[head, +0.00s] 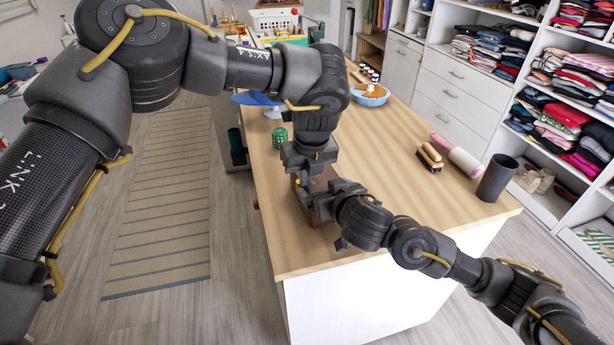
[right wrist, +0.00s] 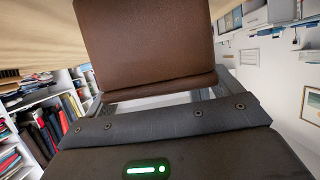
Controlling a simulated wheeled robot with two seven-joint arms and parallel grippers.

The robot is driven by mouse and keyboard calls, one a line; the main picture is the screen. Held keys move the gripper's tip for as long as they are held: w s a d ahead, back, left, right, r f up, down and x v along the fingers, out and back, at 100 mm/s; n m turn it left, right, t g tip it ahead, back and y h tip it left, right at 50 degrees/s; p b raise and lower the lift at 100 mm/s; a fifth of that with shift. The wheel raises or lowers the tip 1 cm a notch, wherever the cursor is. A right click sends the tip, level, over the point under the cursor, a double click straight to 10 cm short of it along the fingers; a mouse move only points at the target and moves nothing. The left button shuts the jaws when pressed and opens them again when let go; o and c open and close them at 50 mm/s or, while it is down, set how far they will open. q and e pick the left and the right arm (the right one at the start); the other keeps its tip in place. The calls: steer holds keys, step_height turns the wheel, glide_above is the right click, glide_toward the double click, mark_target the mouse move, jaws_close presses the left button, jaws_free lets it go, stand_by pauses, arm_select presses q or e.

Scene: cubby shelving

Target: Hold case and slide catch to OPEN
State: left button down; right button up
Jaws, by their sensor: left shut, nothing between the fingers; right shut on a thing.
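The brown case (head: 321,184) stands near the front left of the wooden table, largely covered by both my grippers in the head view. In the right wrist view the case (right wrist: 145,45) fills the space ahead as a plain brown face with a ridge along its near edge. My right gripper (right wrist: 160,90) is shut on it, one finger at each side. My left gripper (head: 305,178) is shut and empty, pointing down right at the case's far left side. I cannot make out the catch, nor whether the left fingers touch the case.
A green cup (head: 279,138) stands close behind the left gripper. A blue bowl (head: 370,95), a brush (head: 429,158), a roller (head: 457,158) and a dark cup (head: 496,178) lie or stand farther off. The table's middle right is clear.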

arm_select(q)
steer(key=shift+w+a, duration=0.25)
steer(key=shift+w, duration=0.3)
steer(key=shift+w+a, duration=0.25)
steer(key=shift+w, duration=0.25)
steer(key=shift+r, duration=0.15)
steer(key=v, duration=0.9)
steer(key=shift+s+d+r, duration=0.15)
steer(key=shift+s+r, duration=0.05)
steer(key=shift+r, duration=0.15)
arm_select(e)
steer(key=o, duration=0.9)
